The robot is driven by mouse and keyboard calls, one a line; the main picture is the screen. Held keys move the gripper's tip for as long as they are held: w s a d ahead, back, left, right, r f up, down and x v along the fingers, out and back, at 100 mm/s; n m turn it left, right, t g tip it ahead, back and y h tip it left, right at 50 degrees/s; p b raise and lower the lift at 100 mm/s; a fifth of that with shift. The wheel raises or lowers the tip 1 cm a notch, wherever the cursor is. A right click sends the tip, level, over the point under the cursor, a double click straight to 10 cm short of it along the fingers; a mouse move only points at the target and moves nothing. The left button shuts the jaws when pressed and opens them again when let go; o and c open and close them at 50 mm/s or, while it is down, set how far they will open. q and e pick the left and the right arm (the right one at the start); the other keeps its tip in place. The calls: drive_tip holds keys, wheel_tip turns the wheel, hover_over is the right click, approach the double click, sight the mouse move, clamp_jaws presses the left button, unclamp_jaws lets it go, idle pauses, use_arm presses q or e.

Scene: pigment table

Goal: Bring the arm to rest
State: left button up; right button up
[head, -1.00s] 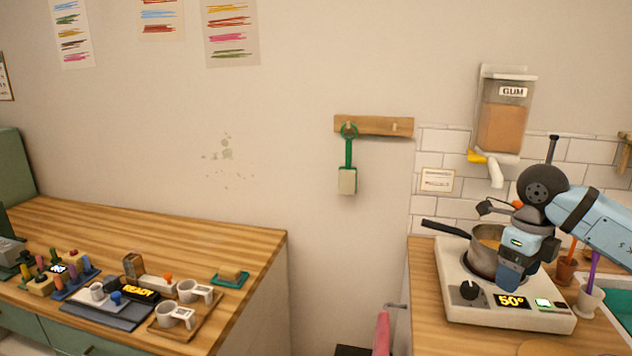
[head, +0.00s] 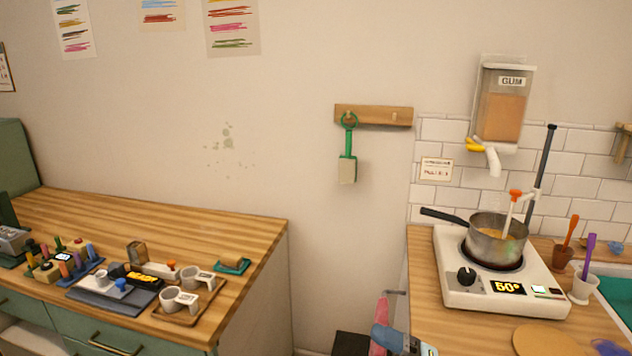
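A gripper (head: 383,338), which I take to be my right one, shows at the bottom edge in front of the pink cloth. Only its blue end and a grey-black part are in view; whether it is open or shut cannot be told. It is away from the hot plate (head: 452,291). My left gripper is out of view. The steel pot (head: 484,243) stands on the hot plate, with orange-brown contents and a white, orange-topped tool (head: 512,207) upright in it. The hot plate display reads 50°.
A pink cloth (head: 381,308) hangs at the right counter's left side. A gum dispenser (head: 503,105) is on the wall above the pot. Cups with an orange and a purple tool (head: 589,257) stand right of the hot plate. The left counter (head: 150,228) is clear at the back.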

drive_tip(key=s+d+f+m+t+h, duration=0.25)
drive_tip(key=f+m+t+h, duration=0.35)
drive_tip(key=m, duration=0.4)
drive_tip(key=s+d+f+m+t+h, duration=0.1)
drive_tip(key=d+f+m+t+h, duration=0.3)
drive_tip(key=f+m+h, duration=0.5)
drive_tip(key=s+d+f+m+g+h, duration=0.25)
drive_tip(key=s+f+m+g, duration=0.5)
drive_tip(key=s+f, duration=0.6)
use_arm(q)
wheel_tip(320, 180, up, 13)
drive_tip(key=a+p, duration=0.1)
drive_tip(key=p, duration=1.3)
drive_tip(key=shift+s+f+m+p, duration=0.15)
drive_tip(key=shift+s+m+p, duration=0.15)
drive_tip(key=shift+p, duration=0.1)
use_arm(e)
wheel_tip(320, 180, up, 14)
drive_tip(key=d+t, duration=0.1)
drive_tip(key=shift+s+d, duration=0.2)
drive_tip(key=shift+d, duration=0.05)
drive_tip(key=shift+f+m+t, duration=0.1)
drive_tip(key=shift+m+t, duration=0.15)
